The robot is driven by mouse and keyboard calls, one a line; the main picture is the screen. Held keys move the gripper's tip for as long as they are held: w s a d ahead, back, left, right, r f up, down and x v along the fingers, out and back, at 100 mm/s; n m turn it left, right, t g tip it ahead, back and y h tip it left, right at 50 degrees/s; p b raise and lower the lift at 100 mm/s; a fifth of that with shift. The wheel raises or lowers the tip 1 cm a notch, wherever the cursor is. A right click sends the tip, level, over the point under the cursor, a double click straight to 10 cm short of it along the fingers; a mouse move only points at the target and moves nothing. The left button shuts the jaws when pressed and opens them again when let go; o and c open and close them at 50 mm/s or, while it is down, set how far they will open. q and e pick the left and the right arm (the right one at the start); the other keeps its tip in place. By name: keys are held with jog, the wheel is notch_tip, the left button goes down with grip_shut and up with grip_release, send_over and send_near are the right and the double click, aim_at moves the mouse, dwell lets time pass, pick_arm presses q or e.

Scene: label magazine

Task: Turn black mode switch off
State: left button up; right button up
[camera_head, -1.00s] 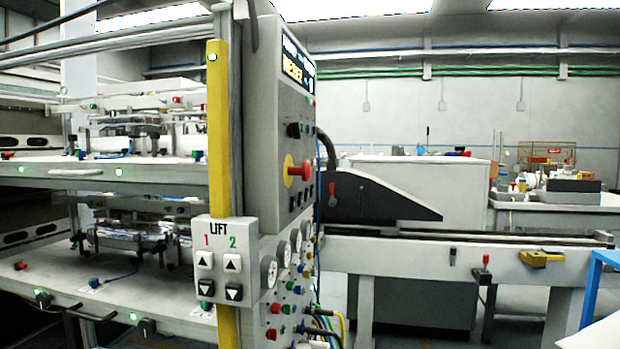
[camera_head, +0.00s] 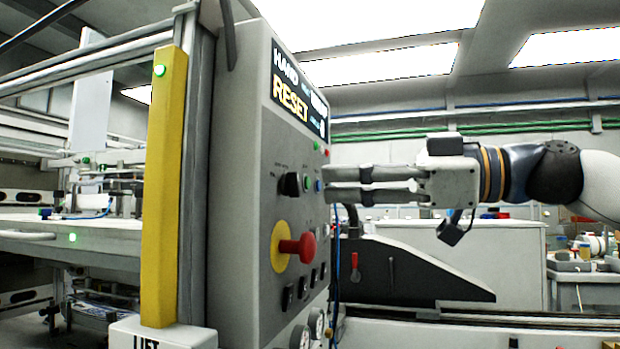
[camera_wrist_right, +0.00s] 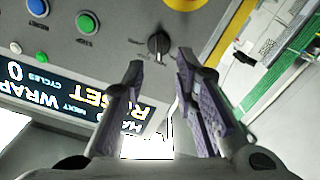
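The black mode switch (camera_head: 293,184) is a small rotary knob on the grey control panel (camera_head: 250,190), below the display. In the right wrist view the switch (camera_wrist_right: 158,44) lies just beyond and between my fingertips. My right gripper (camera_head: 328,184) comes in from the right at about the switch's height, its tips by the panel's right edge. In the wrist view its fingers (camera_wrist_right: 160,65) are apart with nothing between them. They appear clear of the knob. My left gripper is out of view.
A red knob on a yellow disc (camera_head: 297,246) sticks out below the switch. Green (camera_wrist_right: 87,22) and blue (camera_wrist_right: 38,6) buttons sit beside it. The lit display (camera_head: 300,92) is above. A yellow post (camera_head: 163,190) stands at left.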

aim_at(298, 182)
jog(key=x, duration=0.5)
jog(key=shift+w+a+p, duration=0.1)
jog(key=shift+w+p, duration=0.05)
jog(key=shift+p, duration=0.15)
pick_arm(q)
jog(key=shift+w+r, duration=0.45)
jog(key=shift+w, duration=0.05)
pick_arm(e)
jog(key=shift+c, duration=0.3)
grip_shut()
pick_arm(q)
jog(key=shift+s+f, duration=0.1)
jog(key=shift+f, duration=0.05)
pick_arm(e)
jog(key=shift+f, duration=0.1)
